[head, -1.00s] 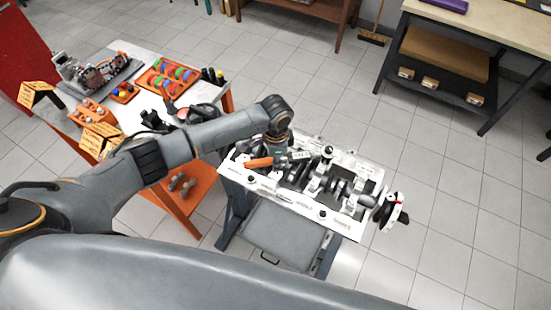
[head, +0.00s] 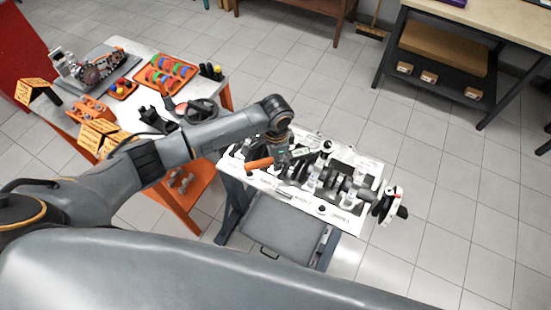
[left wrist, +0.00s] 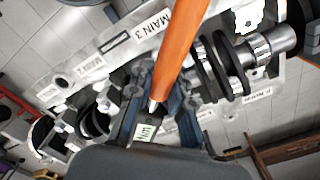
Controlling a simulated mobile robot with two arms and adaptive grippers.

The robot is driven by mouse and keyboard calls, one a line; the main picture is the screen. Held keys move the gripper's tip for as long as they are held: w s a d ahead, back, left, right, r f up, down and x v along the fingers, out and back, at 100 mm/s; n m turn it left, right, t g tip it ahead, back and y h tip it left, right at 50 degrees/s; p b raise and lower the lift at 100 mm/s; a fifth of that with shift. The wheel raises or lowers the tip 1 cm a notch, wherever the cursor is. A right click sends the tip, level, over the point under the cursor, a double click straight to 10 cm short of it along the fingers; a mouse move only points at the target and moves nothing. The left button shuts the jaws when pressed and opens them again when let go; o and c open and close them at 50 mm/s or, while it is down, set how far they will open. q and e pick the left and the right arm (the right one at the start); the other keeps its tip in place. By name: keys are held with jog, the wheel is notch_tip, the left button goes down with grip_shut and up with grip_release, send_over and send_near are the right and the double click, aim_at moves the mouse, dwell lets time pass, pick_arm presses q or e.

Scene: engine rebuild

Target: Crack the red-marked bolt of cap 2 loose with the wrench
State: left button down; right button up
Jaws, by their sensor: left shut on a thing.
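The wrench has an orange handle (head: 259,163) and a small display (head: 303,152); in the left wrist view its orange handle (left wrist: 180,45) runs up past the fingers. My left gripper (head: 283,158) is shut on the wrench above the engine block (head: 285,194). In the left wrist view the fingers (left wrist: 158,103) close around the dark shaft, beside an "Nm" display. My right gripper is out of view.
A side table (head: 135,127) at left holds an orange tray (head: 166,74) of coloured rings and other parts. The engine stand (head: 232,207) carries the block.

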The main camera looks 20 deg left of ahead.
pick_arm(q)
jog(key=shift+d, duration=0.1)
jog(key=shift+s+d+n, duration=0.4)
jog(key=shift+s+n, duration=0.1)
jog(key=shift+s, duration=0.15)
jog(key=shift+s, duration=0.1)
jog(key=shift+s+d+n, duration=0.55)
jog(key=shift+n, duration=0.05)
dwell(0.5)
jog(key=shift+s+d+n, duration=0.5)
jog(key=shift+d+n, duration=0.1)
jog(key=shift+s+d, duration=0.25)
jog(key=shift+s+d+n, duration=0.25)
jog(key=shift+d+n, duration=0.15)
jog(key=shift+n, duration=0.2)
